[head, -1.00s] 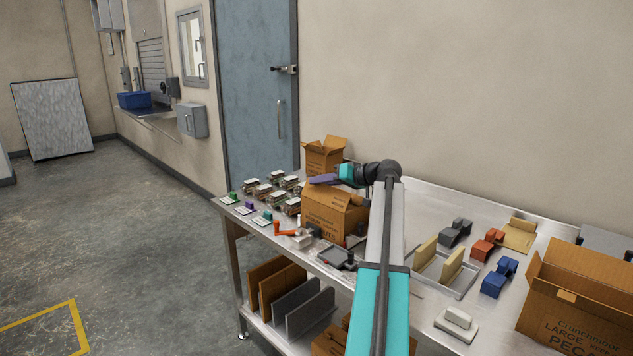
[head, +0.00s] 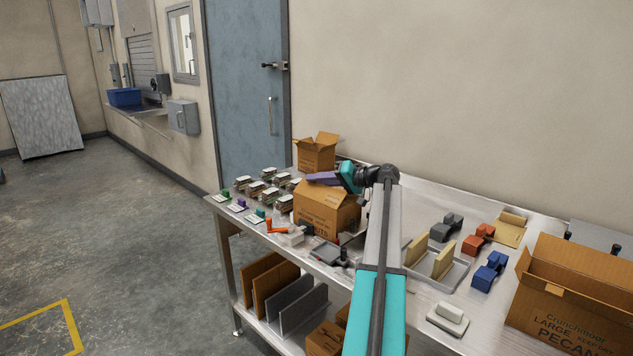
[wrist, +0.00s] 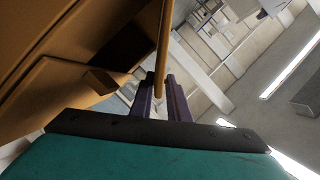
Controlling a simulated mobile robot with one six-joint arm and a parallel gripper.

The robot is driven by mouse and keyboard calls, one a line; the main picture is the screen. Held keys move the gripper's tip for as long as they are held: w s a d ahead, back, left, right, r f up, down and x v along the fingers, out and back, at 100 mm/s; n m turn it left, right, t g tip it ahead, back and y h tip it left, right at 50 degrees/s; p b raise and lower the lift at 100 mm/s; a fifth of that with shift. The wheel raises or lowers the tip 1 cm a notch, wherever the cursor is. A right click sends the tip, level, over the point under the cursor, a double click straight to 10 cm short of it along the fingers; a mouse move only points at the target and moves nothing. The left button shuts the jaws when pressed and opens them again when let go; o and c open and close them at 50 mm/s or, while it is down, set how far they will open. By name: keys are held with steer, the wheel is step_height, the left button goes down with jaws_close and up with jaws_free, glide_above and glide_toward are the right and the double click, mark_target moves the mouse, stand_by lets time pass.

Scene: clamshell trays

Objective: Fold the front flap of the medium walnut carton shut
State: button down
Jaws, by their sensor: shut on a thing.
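The medium carton (head: 326,212), brown with dark print I cannot fully read, stands on the bench in the head view. My gripper (head: 312,177) is at its top, with purple fingers pointing left and a teal body to the right. In the wrist view the gripper (wrist: 160,97) is shut on a thin brown cardboard flap (wrist: 164,45), seen edge-on between the purple fingers. The carton's brown panels (wrist: 55,90) fill the left of that view, with a dark gap between them. I cannot tell which flap is held.
A smaller open carton (head: 316,153) stands just behind. Several small packs (head: 268,187) lie left of the medium carton, and an orange-handled tool (head: 274,227) is in front.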

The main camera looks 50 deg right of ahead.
steer(key=c, duration=1.7)
jaws_free()
steer(key=shift+c, duration=0.2)
steer(key=shift+s+r, duration=0.1)
steer(key=shift+s, duration=0.05)
steer(key=b+v, duration=0.1)
steer(key=v, duration=1.2)
steer(key=shift+s+d, duration=0.1)
steer(key=shift+s, duration=0.15)
